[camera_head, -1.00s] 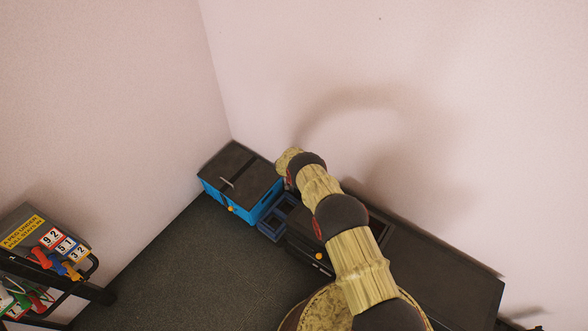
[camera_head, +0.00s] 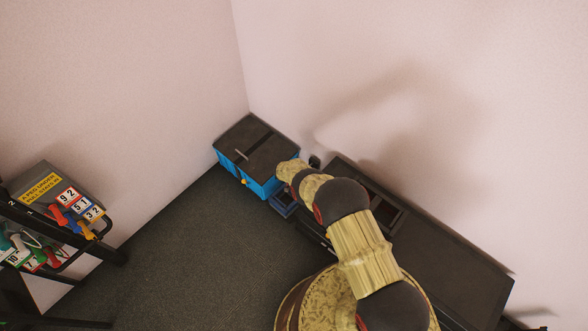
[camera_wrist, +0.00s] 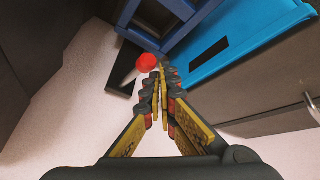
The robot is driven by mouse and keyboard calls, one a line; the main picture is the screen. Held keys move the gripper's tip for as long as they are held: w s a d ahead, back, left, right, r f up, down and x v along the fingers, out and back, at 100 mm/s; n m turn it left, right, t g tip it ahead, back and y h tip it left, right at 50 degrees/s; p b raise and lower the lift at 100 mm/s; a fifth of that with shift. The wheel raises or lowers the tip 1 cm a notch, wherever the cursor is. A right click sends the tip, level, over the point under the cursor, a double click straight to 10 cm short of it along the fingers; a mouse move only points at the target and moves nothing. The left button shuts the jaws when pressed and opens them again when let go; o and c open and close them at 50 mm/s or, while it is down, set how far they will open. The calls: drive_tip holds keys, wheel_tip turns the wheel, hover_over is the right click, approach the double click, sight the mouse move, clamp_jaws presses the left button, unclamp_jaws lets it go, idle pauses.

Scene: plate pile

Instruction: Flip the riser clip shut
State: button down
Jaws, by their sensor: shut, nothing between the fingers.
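I cannot pick out the riser clip for sure. In the wrist view a round red knob (camera_wrist: 147,62) sits just ahead and slightly left of the tips of my gripper (camera_wrist: 161,74), beside a small black piece (camera_wrist: 122,80). My gripper is shut and empty. Whether its tips touch the knob is not clear. In the head view my arm hides the gripper, and a small dark piece (camera_head: 315,161) shows by the wall just right of the arm's end. A blue box with a dark lid (camera_head: 258,150) stands in the corner, left of the arm's end.
A dark blue frame (camera_wrist: 180,45) and the blue box's side (camera_wrist: 250,38) border the gripper ahead and right in the wrist view. A long dark bench (camera_head: 450,255) runs along the right wall. A rack with coloured tools and number tags (camera_head: 62,210) stands left. Open floor lies between.

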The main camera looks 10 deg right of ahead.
drive_tip(key=shift+s+a+r+p, duration=0.35)
drive_tip(key=shift+a+r, duration=0.05)
drive_tip(key=shift+a, duration=0.2)
idle(0.4)
